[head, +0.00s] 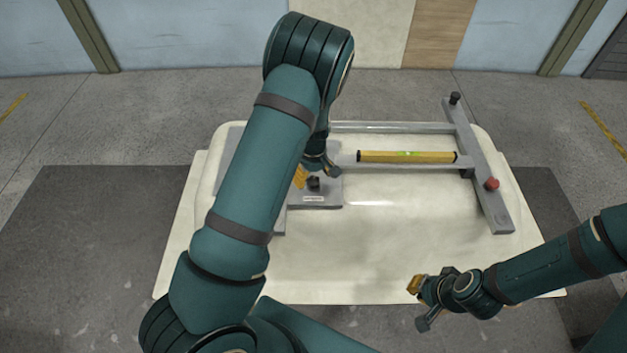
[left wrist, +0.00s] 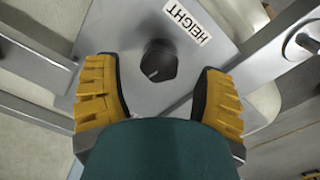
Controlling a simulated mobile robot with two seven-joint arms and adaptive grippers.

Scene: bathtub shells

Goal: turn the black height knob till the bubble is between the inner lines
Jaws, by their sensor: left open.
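The black height knob (head: 314,184) sits on a grey plate left of centre on the frame. In the left wrist view the knob (left wrist: 158,61) is hexagonal with a pale mark, beside a label (left wrist: 187,22) reading HEIGHT. My left gripper (head: 317,175) is open over the plate. In the wrist view its yellow-padded fingers (left wrist: 158,88) stand on either side, a little below the knob in the picture, with gaps on both sides. The yellow spirit level (head: 380,156) lies on the crossbar with a green vial (head: 407,153); its bubble is too small to place. My right gripper (head: 419,303) is open and empty.
The grey frame's right rail (head: 478,165) carries a red knob (head: 491,184) and another black knob (head: 455,98). The frame lies over a cream bathtub shell (head: 340,265), whose front area is clear. My left arm covers the frame's left part.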

